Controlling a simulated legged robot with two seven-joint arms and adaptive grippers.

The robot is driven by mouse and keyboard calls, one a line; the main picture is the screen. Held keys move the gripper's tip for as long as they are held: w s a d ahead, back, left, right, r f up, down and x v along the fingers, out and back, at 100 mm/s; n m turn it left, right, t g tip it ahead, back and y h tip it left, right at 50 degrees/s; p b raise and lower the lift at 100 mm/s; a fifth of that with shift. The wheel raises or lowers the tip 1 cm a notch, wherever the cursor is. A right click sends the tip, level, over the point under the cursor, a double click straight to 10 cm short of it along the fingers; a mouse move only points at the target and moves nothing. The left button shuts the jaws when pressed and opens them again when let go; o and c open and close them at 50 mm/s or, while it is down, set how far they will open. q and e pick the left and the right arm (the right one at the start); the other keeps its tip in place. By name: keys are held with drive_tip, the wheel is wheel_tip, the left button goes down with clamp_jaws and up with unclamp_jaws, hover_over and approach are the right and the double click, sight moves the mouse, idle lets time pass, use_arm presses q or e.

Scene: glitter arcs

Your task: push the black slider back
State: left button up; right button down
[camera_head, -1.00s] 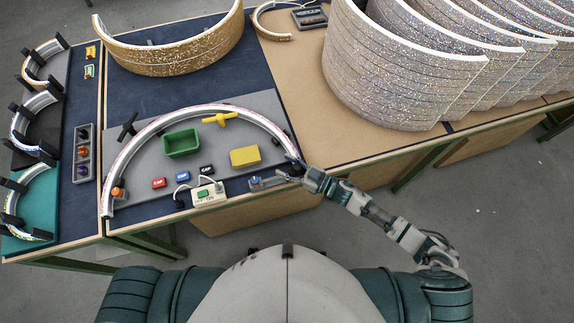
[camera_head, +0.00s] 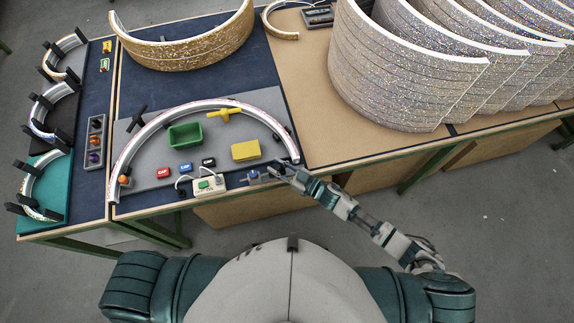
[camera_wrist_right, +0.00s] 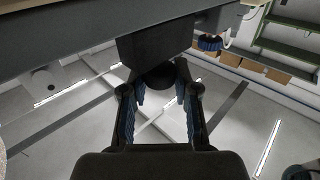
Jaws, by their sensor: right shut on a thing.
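The black slider (camera_wrist_right: 155,45) shows in the right wrist view as a dark block with a rounded black knob (camera_wrist_right: 160,78) below it. My right gripper (camera_wrist_right: 160,95) has its blue-padded fingers on both sides of the knob and is shut on it. In the head view my right gripper (camera_head: 280,169) is at the table's front edge, by the right end of the white arc (camera_head: 240,104); it hides the slider there. My left gripper is not in view.
A small grey device with a blue knob (camera_head: 253,175) is just left of my right gripper. A white switch box with a green button (camera_head: 207,184), a yellow block (camera_head: 246,151) and a green tray (camera_head: 185,136) are nearby. Large glittery arcs (camera_head: 400,80) stand at the right.

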drive_tip(key=shift+w+d, duration=0.15)
drive_tip(key=shift+w, duration=0.05)
drive_tip(key=c, duration=1.2)
unclamp_jaws()
drive_tip(key=shift+a, duration=0.2)
drive_tip(key=o, duration=0.3)
drive_tip(key=shift+a, duration=0.25)
drive_tip(key=shift+o, duration=0.2)
drive_tip(key=shift+a+f, duration=0.15)
drive_tip(key=shift+a, duration=0.3)
drive_tip(key=v, duration=1.1)
drive_tip(key=shift+d, duration=0.25)
drive_tip(key=shift+s+d, duration=0.1)
drive_tip(key=shift+d, duration=0.25)
